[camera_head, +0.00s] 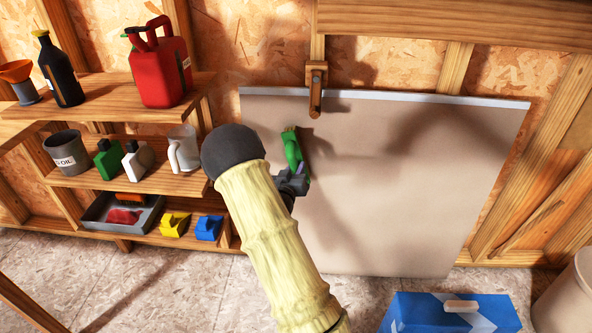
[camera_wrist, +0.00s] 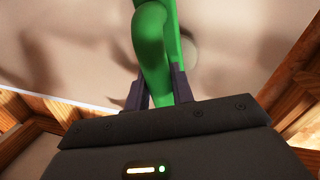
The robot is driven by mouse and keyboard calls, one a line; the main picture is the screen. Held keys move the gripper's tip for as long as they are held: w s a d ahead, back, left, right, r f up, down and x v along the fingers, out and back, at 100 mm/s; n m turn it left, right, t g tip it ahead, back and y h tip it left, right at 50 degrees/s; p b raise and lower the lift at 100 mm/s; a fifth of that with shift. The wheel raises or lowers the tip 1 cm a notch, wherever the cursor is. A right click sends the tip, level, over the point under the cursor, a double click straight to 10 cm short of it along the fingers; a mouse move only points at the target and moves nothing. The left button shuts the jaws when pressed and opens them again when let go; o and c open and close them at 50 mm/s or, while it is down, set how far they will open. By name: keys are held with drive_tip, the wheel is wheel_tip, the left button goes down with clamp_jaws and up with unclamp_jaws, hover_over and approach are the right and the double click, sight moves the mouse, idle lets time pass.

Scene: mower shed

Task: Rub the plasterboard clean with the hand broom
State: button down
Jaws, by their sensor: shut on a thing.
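The plasterboard (camera_head: 400,200) is a large pale beige sheet leaning against the shed wall, with a lighter strip along its top edge. No distinct dirt marks can be told from the shadows on it. My gripper (camera_head: 299,180) is in front of the board's left part, shut on the green hand broom (camera_head: 292,150). The broom points upward, close to the board; I cannot tell whether its bristles touch it. In the wrist view the green handle (camera_wrist: 152,50) stands between the two fingers (camera_wrist: 158,88), with the board (camera_wrist: 80,45) behind.
A wooden peg (camera_head: 315,95) sticks out over the board's top edge. Left, wooden shelves (camera_head: 110,90) hold a red fuel can (camera_head: 158,65), bottles and a grey tray (camera_head: 100,213). A blue box (camera_head: 450,314) and a pale bin (camera_head: 570,300) stand on the floor, lower right.

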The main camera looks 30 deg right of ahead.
drive_tip(key=w+a, duration=0.2)
drive_tip(key=a, duration=0.1)
drive_tip(key=shift+w, duration=0.1)
drive_tip(key=shift+a, duration=0.1)
idle(0.4)
drive_tip(key=shift+s+d+p+v, duration=0.1)
drive_tip(key=shift+s+d+v, duration=0.05)
drive_tip(key=shift+v, duration=0.8)
drive_tip(key=shift+s+d+p+v, duration=0.1)
drive_tip(key=shift+s+d+v, duration=0.05)
drive_tip(key=shift+v, duration=0.85)
drive_tip(key=shift+s+d+p+v, duration=0.1)
drive_tip(key=shift+s+d+v, duration=0.05)
drive_tip(key=shift+v, duration=0.8)
drive_tip(key=shift+r, duration=0.15)
drive_tip(key=v, duration=0.3)
drive_tip(key=shift+s+d+r, duration=0.1)
drive_tip(key=shift+s+d, duration=0.1)
